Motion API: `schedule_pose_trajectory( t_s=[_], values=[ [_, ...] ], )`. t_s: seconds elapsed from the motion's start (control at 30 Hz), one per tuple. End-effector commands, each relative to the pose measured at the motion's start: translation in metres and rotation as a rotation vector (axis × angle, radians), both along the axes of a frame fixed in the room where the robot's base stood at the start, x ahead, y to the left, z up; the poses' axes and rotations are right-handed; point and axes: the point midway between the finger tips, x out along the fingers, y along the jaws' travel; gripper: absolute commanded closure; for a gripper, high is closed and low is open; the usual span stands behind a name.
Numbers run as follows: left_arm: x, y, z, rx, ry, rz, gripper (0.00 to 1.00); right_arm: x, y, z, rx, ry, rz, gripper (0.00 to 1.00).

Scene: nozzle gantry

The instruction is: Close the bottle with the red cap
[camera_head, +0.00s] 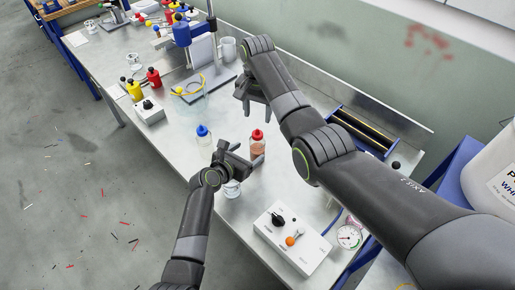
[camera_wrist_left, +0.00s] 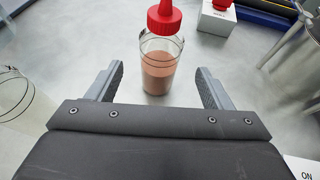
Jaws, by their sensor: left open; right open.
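A clear bottle (camera_head: 257,149) with brownish-pink liquid stands upright on the metal bench. The red cap (camera_head: 257,134), with a pointed spout, sits on its top; I cannot tell how tightly. My left gripper (camera_head: 240,157) is open beside the bottle. In the left wrist view the bottle (camera_wrist_left: 159,70) stands between the open fingertips, apart from both, and the red cap (camera_wrist_left: 163,17) is above finger level. My right gripper (camera_head: 245,106) is open and empty, above the bench beyond the bottle.
A blue-capped bottle (camera_head: 203,135) stands left of the left gripper. A clear jar (camera_head: 232,189) is beside the left wrist. A white control box (camera_head: 292,240) and a gauge (camera_head: 348,237) are at the near end. A blue-framed tray (camera_head: 361,130) lies at right.

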Motion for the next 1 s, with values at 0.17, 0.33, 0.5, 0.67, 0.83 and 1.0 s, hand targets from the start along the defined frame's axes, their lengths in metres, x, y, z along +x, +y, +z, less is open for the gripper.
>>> schedule_pose_trajectory(
  t_s=[0.17, 0.33, 0.5, 0.67, 0.83, 1.0],
  values=[
    [0.018, -0.012, -0.009, 0.001, 0.001, -0.001, 0.26, 0.0, 0.0, 0.0, 0.0, 0.0, 0.0, 0.51],
    [0.033, -0.022, -0.016, -0.001, 0.0, -0.002, 0.26, 0.0, 0.0, 0.0, 0.0, 0.0, 0.0, 0.51],
    [0.047, -0.031, -0.023, -0.001, -0.001, -0.001, 0.26, 0.0, 0.0, 0.0, 0.0, 0.0, 0.0, 0.51],
    [0.056, -0.037, -0.028, -0.002, 0.0, -0.003, 0.26, 0.0, 0.0, 0.0, 0.0, 0.0, 0.0, 0.51],
    [0.062, -0.041, -0.031, 0.0, 0.0, 0.0, 0.26, 0.0, 0.0, 0.0, 0.0, 0.0, 0.0, 0.51],
    [0.063, -0.042, -0.031, 0.0, -0.001, 0.0, 0.26, 0.0, 0.0, 0.0, 0.0, 0.0, 0.0, 0.51]
  ],
)
